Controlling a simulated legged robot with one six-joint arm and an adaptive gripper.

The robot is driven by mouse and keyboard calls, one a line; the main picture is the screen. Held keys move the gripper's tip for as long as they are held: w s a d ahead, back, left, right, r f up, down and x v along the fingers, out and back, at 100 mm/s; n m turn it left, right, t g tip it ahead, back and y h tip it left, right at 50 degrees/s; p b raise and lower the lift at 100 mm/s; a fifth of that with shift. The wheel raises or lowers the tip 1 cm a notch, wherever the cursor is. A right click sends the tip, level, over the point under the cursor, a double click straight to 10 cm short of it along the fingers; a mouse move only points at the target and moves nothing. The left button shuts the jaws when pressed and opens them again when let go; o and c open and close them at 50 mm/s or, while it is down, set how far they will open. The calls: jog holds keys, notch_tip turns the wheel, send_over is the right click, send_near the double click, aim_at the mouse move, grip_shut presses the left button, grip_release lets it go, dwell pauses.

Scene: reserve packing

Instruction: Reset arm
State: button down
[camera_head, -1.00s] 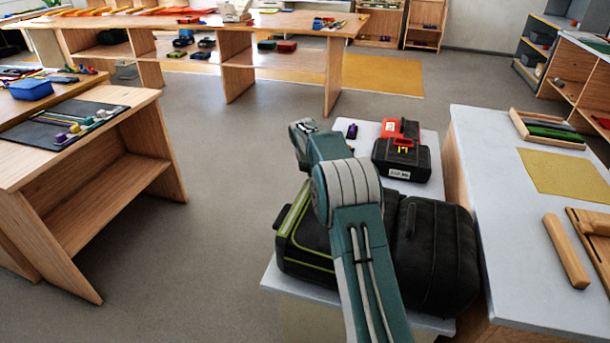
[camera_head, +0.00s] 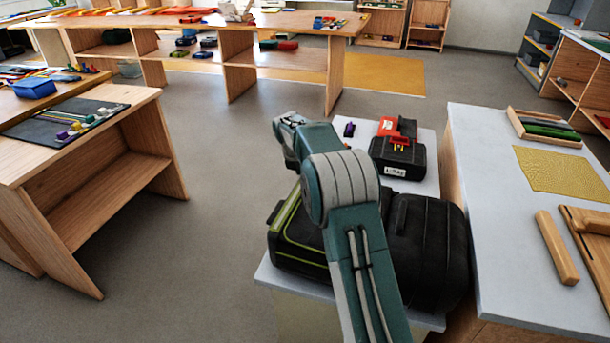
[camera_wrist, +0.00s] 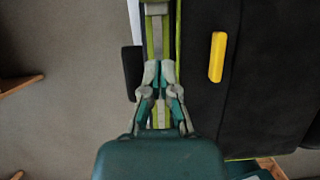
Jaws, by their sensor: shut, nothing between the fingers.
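My gripper (camera_wrist: 158,72) shows in the wrist view with its grey and teal fingers together and nothing between them. It is over the lime-striped edge of a black bag or case (camera_wrist: 205,105); I cannot tell whether it touches. In the head view my arm is folded up in front of the same black case (camera_head: 430,245), and my gripper is hidden there.
The case lies on a low white table (camera_head: 425,137) with a black-and-red toolbox (camera_head: 398,158) and a small purple item (camera_head: 349,130). A white-topped counter (camera_head: 490,200) stands close on the right. Open floor (camera_head: 225,215) lies to the left.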

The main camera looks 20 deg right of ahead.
jog(key=s+a+r+m, duration=0.2)
jog(key=s+r+m, duration=0.1)
jog(key=s+r, duration=0.35)
jog(key=s+a+r+m, duration=0.3)
jog(key=s+r, duration=0.2)
jog(key=r, duration=0.3)
jog(key=s+a+r+m+t+y, duration=0.15)
jog(key=s+r+m, duration=0.35)
jog(key=s+m, duration=0.5)
jog(key=s+a+f+m, duration=0.2)
jog(key=s+m, duration=0.4)
jog(key=s, duration=0.6)
jog(key=s+a+f+m+y, duration=0.1)
jog(key=s+m, duration=0.5)
jog(key=s, duration=0.7)
jog(key=shift+a+f+t, duration=0.35)
jog(key=shift+f, duration=0.55)
